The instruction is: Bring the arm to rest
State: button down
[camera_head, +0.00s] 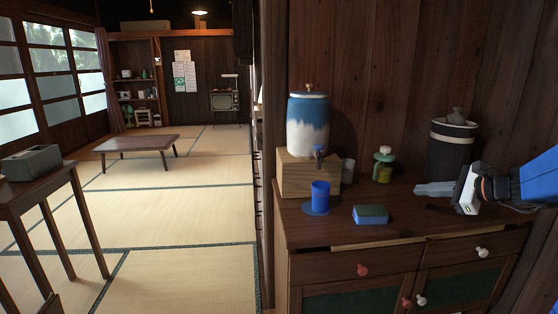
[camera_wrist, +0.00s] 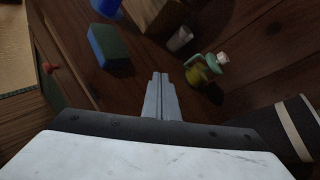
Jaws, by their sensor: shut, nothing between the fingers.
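My gripper (camera_head: 434,189) reaches in from the right in the head view, over the right part of the wooden cabinet top (camera_head: 300,226). Its fingers point left and are shut with nothing between them. In the wrist view the shut fingers (camera_wrist: 160,90) stand over the dark wood. A blue and green sponge (camera_head: 371,215) lies to the left of the fingertips, apart from them; it also shows in the wrist view (camera_wrist: 109,46). A small bottle with yellow-green contents (camera_head: 384,170) stands behind the fingertips, and in the wrist view (camera_wrist: 203,69) it is right of them.
A blue cup (camera_head: 320,194) stands on a coaster below the spigot of a blue and white dispenser (camera_head: 308,126) on a wooden box (camera_head: 300,175). A dark lidded jar (camera_head: 452,150) stands behind my gripper. A small grey cup (camera_head: 347,171) is beside the box.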

jog(key=s+a+f+n+g+h, duration=0.1)
jog(key=s+a+f+n+g, duration=0.2)
jog(key=s+a+n, duration=0.35)
jog(key=s+a+f+n+g, duration=0.3)
jog(key=s+a+n, duration=0.1)
jog(key=s+a, duration=0.4)
jog(key=s+f+n+h, duration=0.3)
jog(key=s+n, duration=0.3)
jog(key=s, duration=0.2)
jog(key=s+a+f+n+h, duration=0.1)
jog(key=s+f+n+h, duration=0.1)
jog(key=s+n, duration=0.4)
jog(key=shift+s+a+f+n+g+h, duration=0.15)
jog(key=shift+s+f+n+g+h, duration=0.2)
jog(key=shift+s+f, duration=0.6)
